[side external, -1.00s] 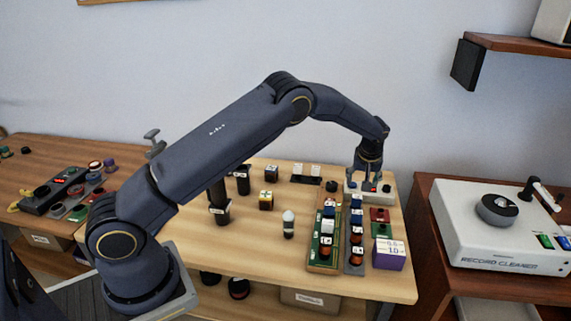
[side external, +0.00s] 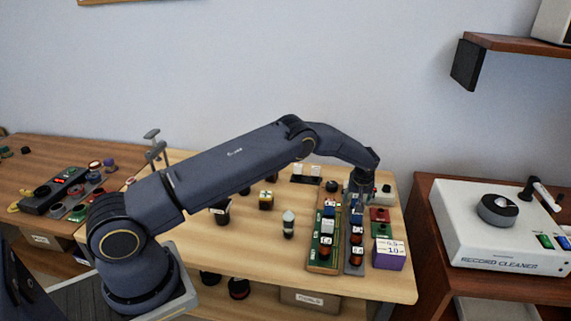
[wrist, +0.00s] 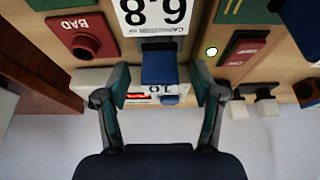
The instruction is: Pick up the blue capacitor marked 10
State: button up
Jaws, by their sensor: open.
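In the wrist view a blue block (wrist: 160,65) sits between the two fingers of my gripper (wrist: 161,80), with a gap on each side. A white label reading 10 (wrist: 158,88) shows upside down just below it, with a little more blue beside it. A large white label reading 6.8 (wrist: 155,15) is just above it. I cannot tell for certain which blue body each label belongs to. In the side view my gripper (side external: 358,197) is low over the far part of a grey strip (side external: 354,269) of blue and orange-brown parts. My gripper is open and partly hides the blue parts.
A green board (side external: 313,255) with parts stands left of the strip. The red block marked BAD (wrist: 82,38), a green block (side external: 381,231) and a purple block (side external: 388,261) are close on the right. A white box (side external: 383,194) is behind.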

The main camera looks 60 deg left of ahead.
jog(key=c, duration=1.2)
jog(key=shift+c, duration=0.2)
jog(key=shift+r, duration=0.1)
